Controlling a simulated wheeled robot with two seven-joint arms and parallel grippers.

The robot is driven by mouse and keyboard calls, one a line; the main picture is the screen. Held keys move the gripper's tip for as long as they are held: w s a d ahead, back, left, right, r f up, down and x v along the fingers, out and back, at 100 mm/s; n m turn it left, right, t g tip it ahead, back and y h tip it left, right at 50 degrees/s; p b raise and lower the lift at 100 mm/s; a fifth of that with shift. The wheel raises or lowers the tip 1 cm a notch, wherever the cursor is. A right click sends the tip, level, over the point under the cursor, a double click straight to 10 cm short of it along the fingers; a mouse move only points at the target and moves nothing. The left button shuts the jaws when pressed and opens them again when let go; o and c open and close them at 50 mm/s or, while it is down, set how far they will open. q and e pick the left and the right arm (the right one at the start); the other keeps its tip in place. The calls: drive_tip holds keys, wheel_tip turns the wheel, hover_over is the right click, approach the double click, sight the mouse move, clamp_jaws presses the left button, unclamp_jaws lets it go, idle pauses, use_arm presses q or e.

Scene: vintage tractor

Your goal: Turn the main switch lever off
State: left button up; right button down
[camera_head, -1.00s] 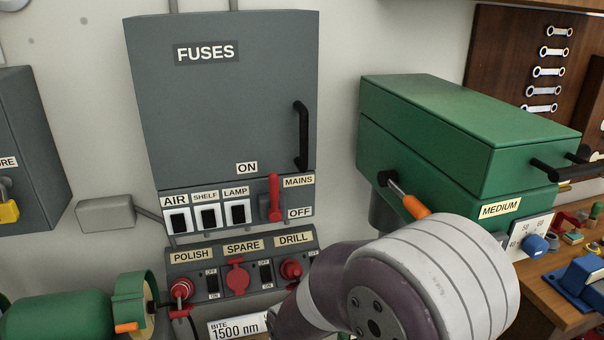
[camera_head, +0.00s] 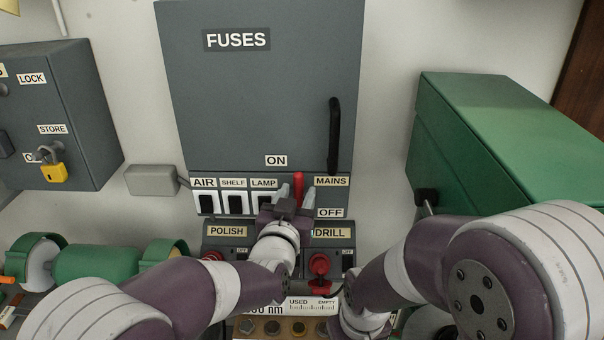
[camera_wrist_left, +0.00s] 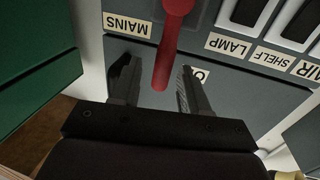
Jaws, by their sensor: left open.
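The main switch lever (camera_head: 299,186) is red and stands up, towards the ON label (camera_head: 276,161) on the grey fuse box (camera_head: 260,90). The OFF label (camera_head: 330,213) sits lower right of it, under MAINS. My left gripper (camera_head: 296,194) is open, with one finger on each side of the lever. In the left wrist view, which is upside down, the red lever (camera_wrist_left: 169,45) lies between the spread fingers of the left gripper (camera_wrist_left: 157,82), with gaps on both sides. The lever's base is hidden behind my gripper in the head view.
White AIR, SHELF and LAMP switches (camera_head: 236,201) sit just left of the lever. Below is a socket panel with a red DRILL plug (camera_head: 319,264). A green toolbox (camera_head: 500,140) stands right, and a grey padlocked cabinet (camera_head: 75,110) hangs left.

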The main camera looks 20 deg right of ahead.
sight(295, 188)
use_arm(q)
drive_tip(key=shift+p+x, duration=0.3)
drive_tip(key=shift+x, duration=0.75)
drive_tip(key=shift+w+d+r, duration=0.15)
drive_tip(key=shift+w, duration=0.1)
drive_tip(key=shift+w+a+p, duration=0.3)
drive_tip(key=shift+w+a, duration=0.05)
drive_tip(key=shift+d, duration=0.45)
drive_tip(key=c, duration=0.5)
clamp_jaws()
drive_tip(key=shift+w, duration=0.15)
use_arm(e)
drive_tip(key=shift+s+a+r, duration=0.1)
drive_tip(key=shift+a+r, duration=0.1)
drive_tip(key=shift+r, duration=0.8)
